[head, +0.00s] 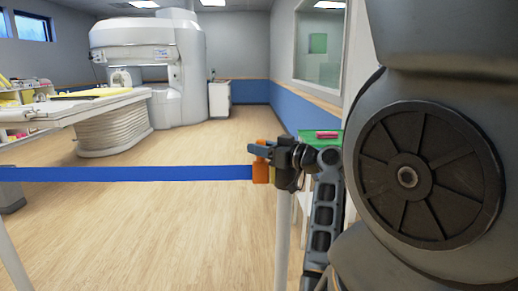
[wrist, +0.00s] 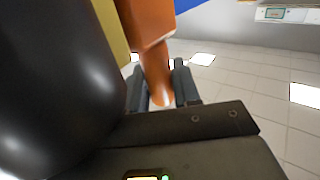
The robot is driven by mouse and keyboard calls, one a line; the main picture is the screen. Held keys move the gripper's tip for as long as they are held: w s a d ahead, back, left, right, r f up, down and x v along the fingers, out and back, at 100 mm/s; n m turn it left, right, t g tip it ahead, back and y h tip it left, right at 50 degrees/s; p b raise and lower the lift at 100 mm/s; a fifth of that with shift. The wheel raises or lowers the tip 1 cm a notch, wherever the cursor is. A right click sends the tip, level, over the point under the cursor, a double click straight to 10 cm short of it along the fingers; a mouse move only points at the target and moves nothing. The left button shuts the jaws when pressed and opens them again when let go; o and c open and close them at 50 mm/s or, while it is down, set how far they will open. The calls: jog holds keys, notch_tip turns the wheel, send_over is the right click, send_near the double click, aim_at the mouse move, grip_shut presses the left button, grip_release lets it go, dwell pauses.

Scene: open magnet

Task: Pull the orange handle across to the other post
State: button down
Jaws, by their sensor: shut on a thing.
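The orange handle (head: 261,173) is at the right end of a taut blue belt (head: 130,174), which runs out of the head view at the left edge. My gripper (head: 260,152) is shut on the handle. In the wrist view the orange handle (wrist: 155,65) passes between the two fingers of my gripper (wrist: 161,92), and a piece of the blue belt (wrist: 200,10) shows behind. A pale upright post (head: 283,235) stands just below and right of the handle, its top partly hidden by my gripper. I cannot tell whether the handle touches it. A large black rounded form (wrist: 50,75) fills the wrist view's left.
A white open magnet scanner (head: 150,65) stands at the back left, with a patient table (head: 85,105) before it. A slanted pale pole (head: 15,262) is at the lower left. A white cabinet (head: 219,99) stands by the back wall. The middle wood floor (head: 180,230) is clear.

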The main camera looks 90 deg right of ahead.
jog(key=c, duration=1.1)
grip_release()
jog(key=shift+s, duration=0.4)
jog(key=shift+o, duration=0.8)
jog(key=shift+w, duration=0.15)
jog(key=v, duration=0.7)
jog(key=shift+s+a, duration=0.25)
jog(key=shift+s, duration=0.1)
